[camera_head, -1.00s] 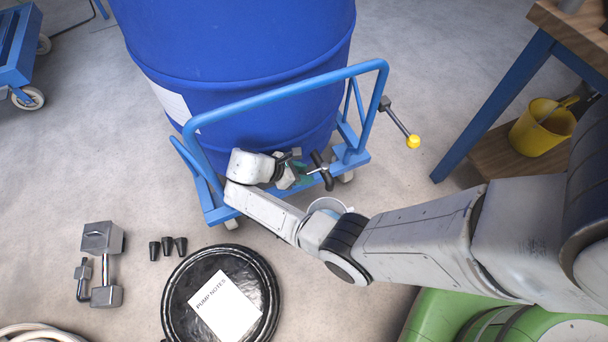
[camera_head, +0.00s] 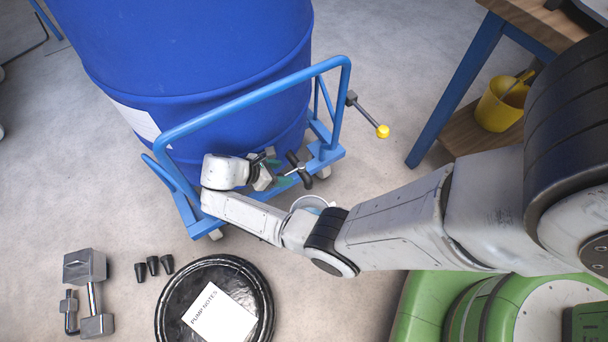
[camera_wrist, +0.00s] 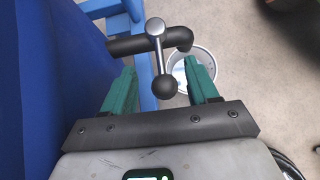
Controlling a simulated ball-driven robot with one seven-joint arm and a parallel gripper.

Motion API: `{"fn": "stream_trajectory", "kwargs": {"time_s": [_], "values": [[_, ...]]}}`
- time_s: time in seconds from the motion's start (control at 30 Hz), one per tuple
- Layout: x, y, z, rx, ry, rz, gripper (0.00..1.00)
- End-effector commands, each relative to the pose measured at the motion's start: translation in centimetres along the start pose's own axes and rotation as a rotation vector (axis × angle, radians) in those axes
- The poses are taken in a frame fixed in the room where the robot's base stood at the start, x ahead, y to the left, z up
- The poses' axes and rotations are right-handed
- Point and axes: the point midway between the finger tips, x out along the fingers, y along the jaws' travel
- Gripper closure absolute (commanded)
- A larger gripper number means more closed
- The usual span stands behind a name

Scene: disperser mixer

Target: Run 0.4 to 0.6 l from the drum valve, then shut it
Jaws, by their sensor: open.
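The blue drum (camera_head: 190,70) stands on a blue trolley (camera_head: 262,97). Its valve (camera_head: 299,169) is low on the near side: a black pipe (camera_wrist: 128,46) with a bent outlet and a silver lever (camera_wrist: 158,55) ending in a black ball knob (camera_wrist: 165,87). My gripper (camera_wrist: 160,72) is open, its green fingers on either side of the knob with gaps visible. My gripper also shows beside the valve in the head view (camera_head: 274,176). A pale round container (camera_wrist: 205,62) stands below the outlet, partly hidden by a finger; its level and any flow cannot be made out.
A yellow-knobbed bar (camera_head: 368,116) sticks out at the trolley's right. A bench (camera_head: 455,95) with a yellow jug (camera_head: 497,105) stands right. A black lid (camera_head: 174,312) with pump notes, small black plugs (camera_head: 153,265) and metal parts (camera_head: 85,268) lie on the floor in front.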

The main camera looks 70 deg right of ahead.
Motion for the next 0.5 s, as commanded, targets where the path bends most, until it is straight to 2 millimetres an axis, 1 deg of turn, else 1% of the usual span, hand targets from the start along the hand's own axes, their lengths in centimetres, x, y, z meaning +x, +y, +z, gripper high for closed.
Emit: {"fn": "stream_trajectory", "kwargs": {"time_s": [0.03,0.07,0.1,0.43,0.5], "values": [[-1.1,0.0,1.1,0.002,0.001,0.001,0.41],[-1.6,0.0,1.6,0.002,0.001,0.001,0.41],[-1.8,-0.6,2.1,0.001,0.000,0.000,0.41],[-4.7,-5.1,7.1,0.000,0.000,0.001,0.41],[-4.5,-6.6,7.8,-0.002,-0.002,-0.001,0.41]]}}
